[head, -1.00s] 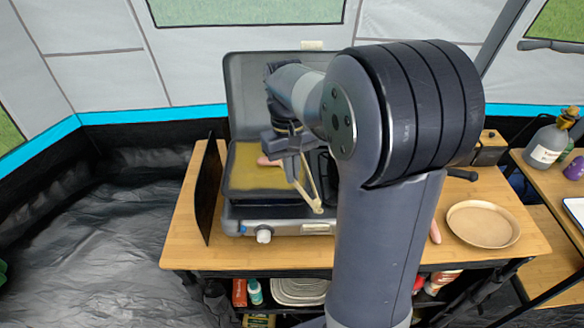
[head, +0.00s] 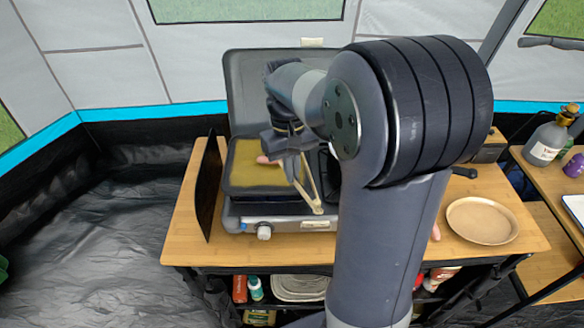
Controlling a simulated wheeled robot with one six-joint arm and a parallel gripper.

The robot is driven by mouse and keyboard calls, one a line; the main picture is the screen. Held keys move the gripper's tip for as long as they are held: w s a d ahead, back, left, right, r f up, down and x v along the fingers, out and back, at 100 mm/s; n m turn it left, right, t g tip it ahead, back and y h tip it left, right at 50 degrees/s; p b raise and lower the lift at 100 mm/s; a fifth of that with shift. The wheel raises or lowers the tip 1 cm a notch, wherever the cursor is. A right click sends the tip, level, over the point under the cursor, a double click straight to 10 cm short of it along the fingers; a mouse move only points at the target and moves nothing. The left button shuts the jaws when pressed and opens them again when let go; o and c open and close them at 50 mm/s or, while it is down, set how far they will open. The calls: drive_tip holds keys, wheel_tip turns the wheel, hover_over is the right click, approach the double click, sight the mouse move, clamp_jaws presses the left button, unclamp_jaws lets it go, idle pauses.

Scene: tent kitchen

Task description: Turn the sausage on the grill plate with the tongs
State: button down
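The sausage (head: 264,160) is a small pinkish piece on the yellowish, oily grill plate (head: 245,180). Part of it is hidden behind my gripper. The grill plate sits on the left side of the stove (head: 285,224). My gripper (head: 296,160) is over the right edge of the plate, close to the sausage. The wooden tongs (head: 310,187) hang at my gripper and slant down to the right over the stove front. My gripper appears shut on the tongs. I cannot tell whether the tongs touch the sausage.
A dark upright panel (head: 208,185) stands left of the stove. A tan plate (head: 482,221) lies on the wooden table (head: 500,258) at the right, with another pinkish piece (head: 436,232) beside my arm. My arm hides the stove's right side. Bottles stand on the right table.

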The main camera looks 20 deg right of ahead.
drive_tip(key=shift+s+a, duration=0.1)
drive_tip(key=shift+s, duration=0.05)
wheel_tip(320, 180, up, 7)
drive_tip(key=p, duration=0.6)
drive_tip(key=shift+p, duration=0.3)
